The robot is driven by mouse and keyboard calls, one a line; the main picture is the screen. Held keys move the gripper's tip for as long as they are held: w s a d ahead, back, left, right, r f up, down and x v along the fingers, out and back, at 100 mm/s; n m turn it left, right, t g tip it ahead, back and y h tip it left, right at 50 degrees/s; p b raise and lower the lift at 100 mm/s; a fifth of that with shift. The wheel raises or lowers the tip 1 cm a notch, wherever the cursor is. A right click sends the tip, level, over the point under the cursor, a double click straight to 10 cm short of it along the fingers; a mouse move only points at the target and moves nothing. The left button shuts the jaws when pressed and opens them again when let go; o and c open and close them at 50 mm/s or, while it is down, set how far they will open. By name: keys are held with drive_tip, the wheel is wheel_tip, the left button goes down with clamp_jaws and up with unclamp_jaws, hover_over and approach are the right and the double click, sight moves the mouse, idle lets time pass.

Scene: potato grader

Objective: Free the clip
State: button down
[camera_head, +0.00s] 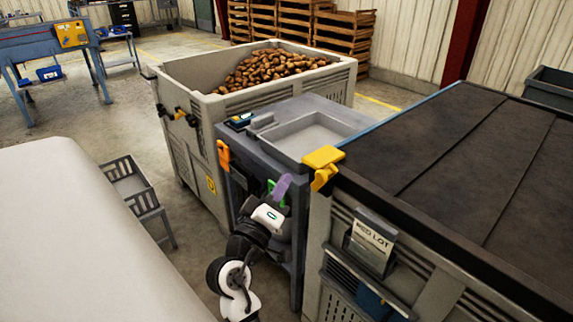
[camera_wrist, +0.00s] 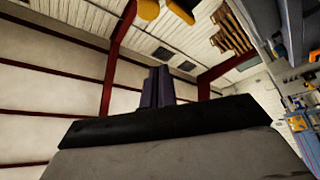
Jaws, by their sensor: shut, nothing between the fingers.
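A yellow clip (camera_head: 323,158) sits on the near left corner of the dark-covered bin. Yellow parts (camera_wrist: 150,9) show at the top edge in the wrist view, cut off by the frame. An orange clip (camera_head: 223,156) hangs on the left edge of the grey stand. A green clip (camera_head: 276,190) is on the stand's front, partly behind my gripper (camera_head: 283,186). My purple fingers point up in front of the stand, below and left of the yellow clip. In the wrist view my gripper (camera_wrist: 158,87) is shut and empty. Contact with the green clip cannot be told.
The grey stand (camera_head: 345,118) has a shallow tray on top. A potato bin (camera_head: 190,85) is behind it, with a black and yellow latch (camera_head: 181,114). The covered bin (camera_head: 450,150) bears a label holder (camera_head: 371,241). A small crate (camera_head: 130,185) stands left; open floor lies beyond.

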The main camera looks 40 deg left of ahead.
drive_tip(key=p+x, duration=0.3)
drive_tip(key=x, duration=0.5)
drive_tip(key=shift+s+d+f, duration=0.1)
drive_tip(key=shift+d+f, duration=1.25)
drive_tip(key=shift+d, duration=0.25)
drive_tip(key=shift+d+f+b, duration=0.1)
drive_tip(key=shift+f+b, duration=0.1)
drive_tip(key=shift+b, duration=0.15)
drive_tip(key=shift+d+m+b, duration=0.25)
drive_tip(key=shift+m+b, duration=0.25)
drive_tip(key=shift+b, duration=0.35)
